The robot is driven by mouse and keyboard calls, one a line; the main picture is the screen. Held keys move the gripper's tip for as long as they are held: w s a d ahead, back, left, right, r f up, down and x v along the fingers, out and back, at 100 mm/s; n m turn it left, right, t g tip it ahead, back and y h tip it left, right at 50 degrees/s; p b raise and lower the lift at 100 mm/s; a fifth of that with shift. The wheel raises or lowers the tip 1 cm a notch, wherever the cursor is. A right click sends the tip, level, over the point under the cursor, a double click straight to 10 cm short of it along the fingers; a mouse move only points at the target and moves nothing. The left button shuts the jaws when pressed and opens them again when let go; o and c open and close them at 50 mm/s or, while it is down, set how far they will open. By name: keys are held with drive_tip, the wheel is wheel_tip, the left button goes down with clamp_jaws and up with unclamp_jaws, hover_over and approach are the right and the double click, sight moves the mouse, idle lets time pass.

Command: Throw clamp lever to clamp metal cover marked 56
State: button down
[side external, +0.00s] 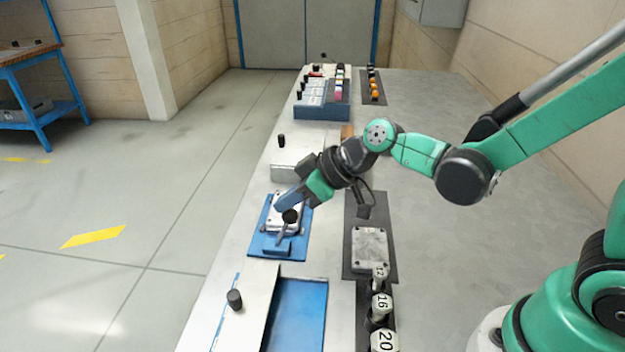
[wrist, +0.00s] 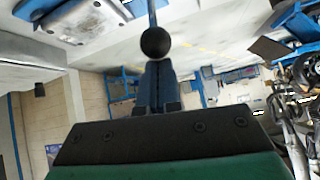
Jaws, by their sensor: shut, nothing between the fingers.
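A metal cover (side external: 277,220) sits on a blue fixture plate (side external: 261,250) on the bench; no marking 56 is readable. The clamp lever's black ball knob (side external: 290,216) appears over the cover in the side view, with its thin rod running down to a blue block (side external: 276,248). My gripper (side external: 281,206) is shut and empty, close to the knob. In the wrist view the knob (wrist: 155,42) appears just beyond the shut fingertips (wrist: 157,63); whether they touch is unclear. The cover (wrist: 88,20) shows there at the upper left.
Another metal cover (side external: 370,249) lies on a dark mat (side external: 357,215) to the right. Several numbered weights (side external: 381,306) stand in front of it. A blue recess (side external: 298,312) and a black knob (side external: 234,299) are nearer the camera. A pale upright block (side external: 287,172) stands behind the fixture.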

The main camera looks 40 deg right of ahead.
drive_tip(key=shift+r, duration=0.8)
drive_tip(key=shift+w+a+r, duration=0.1)
drive_tip(key=shift+w+r, duration=0.15)
drive_tip(key=shift+r, duration=0.2)
drive_tip(key=s+d+r, duration=0.4)
drive_tip(key=s+d, duration=0.2)
drive_tip(key=shift+r, duration=0.15)
idle(0.4)
